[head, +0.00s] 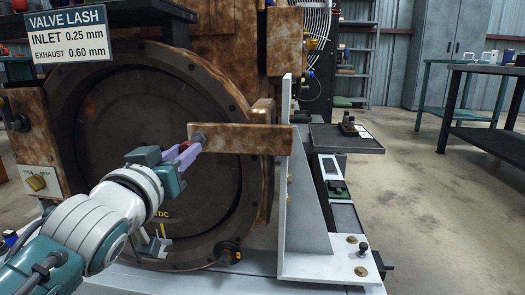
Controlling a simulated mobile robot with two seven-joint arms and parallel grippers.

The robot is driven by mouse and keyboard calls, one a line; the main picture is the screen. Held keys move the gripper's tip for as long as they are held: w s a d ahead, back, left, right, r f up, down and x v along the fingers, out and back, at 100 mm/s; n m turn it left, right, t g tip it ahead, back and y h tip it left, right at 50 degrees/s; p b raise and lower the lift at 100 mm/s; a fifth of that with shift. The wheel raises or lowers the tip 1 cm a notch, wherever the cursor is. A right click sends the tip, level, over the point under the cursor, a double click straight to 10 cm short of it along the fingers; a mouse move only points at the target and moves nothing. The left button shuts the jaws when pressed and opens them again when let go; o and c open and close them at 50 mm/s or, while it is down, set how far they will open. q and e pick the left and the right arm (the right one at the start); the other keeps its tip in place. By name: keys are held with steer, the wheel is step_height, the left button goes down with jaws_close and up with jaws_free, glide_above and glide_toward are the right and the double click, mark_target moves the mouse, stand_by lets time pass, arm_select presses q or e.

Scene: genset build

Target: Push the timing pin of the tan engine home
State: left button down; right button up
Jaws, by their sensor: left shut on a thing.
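The tan engine (152,65) fills the left of the head view, with a rusty brown housing around a dark flywheel disc (115,125). My right gripper is not in view.
A grey angle bracket (310,215) stands right of the engine on a pale base. A black knob (229,252) sits low on the housing. A valve lash sign (68,33) hangs upper left. A small tray (345,139) and workbenches stand right, with open floor between.

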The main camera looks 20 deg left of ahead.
arm_select(q)
steer(key=shift+b+x, duration=0.35)
steer(key=shift+x, duration=0.7)
steer(key=shift+f, duration=0.1)
stand_by(0.4)
steer(key=c, duration=1.1)
jaws_free()
steer(key=o, duration=0.6)
steer(key=shift+w, duration=0.15)
steer(key=shift+c, duration=0.2)
steer(key=p+v, duration=0.3)
steer(key=v, duration=0.3)
